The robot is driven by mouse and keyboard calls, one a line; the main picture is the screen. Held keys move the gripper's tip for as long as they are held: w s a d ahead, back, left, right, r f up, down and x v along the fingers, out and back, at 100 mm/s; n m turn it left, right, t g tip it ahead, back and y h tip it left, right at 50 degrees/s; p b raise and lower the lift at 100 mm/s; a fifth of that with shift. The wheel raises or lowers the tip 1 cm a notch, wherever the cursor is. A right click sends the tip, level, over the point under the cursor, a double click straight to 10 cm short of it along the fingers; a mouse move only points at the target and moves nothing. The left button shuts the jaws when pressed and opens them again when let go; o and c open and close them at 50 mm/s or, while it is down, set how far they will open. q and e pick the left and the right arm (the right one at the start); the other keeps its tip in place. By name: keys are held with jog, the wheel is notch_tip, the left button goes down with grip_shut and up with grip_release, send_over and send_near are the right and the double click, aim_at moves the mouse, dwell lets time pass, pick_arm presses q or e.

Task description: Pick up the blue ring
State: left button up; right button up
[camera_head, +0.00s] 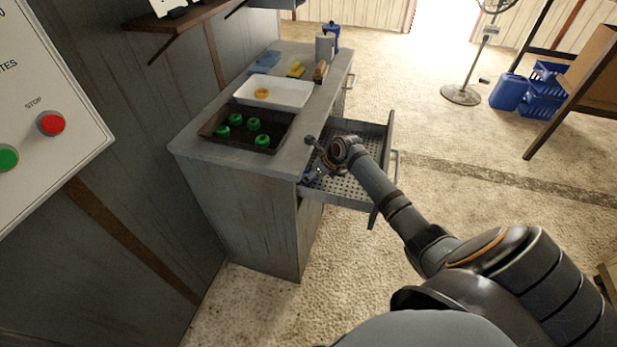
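A small blue object (311,178), which looks like the blue ring, lies in the near left corner of the open drawer (349,188). It is small in the picture and partly covered by the gripper, so its full shape is unclear. My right gripper (316,156) is over the left side of the drawer, just above and behind the blue object in the picture. Its fingers look spread and nothing shows between them. I cannot tell whether a finger touches the blue object. My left gripper is out of view.
The drawer is pulled out from a grey cabinet (235,187). On top stand a dark tray (277,143) with several green rings (254,124) and a white tray (290,93) with a yellow ring (261,92). A blue cloth (265,61), yellow item (296,70), brush (320,71) and canister (324,46) are behind.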

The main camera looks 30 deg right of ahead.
jog(key=c, duration=0.8)
jog(key=shift+o, duration=0.2)
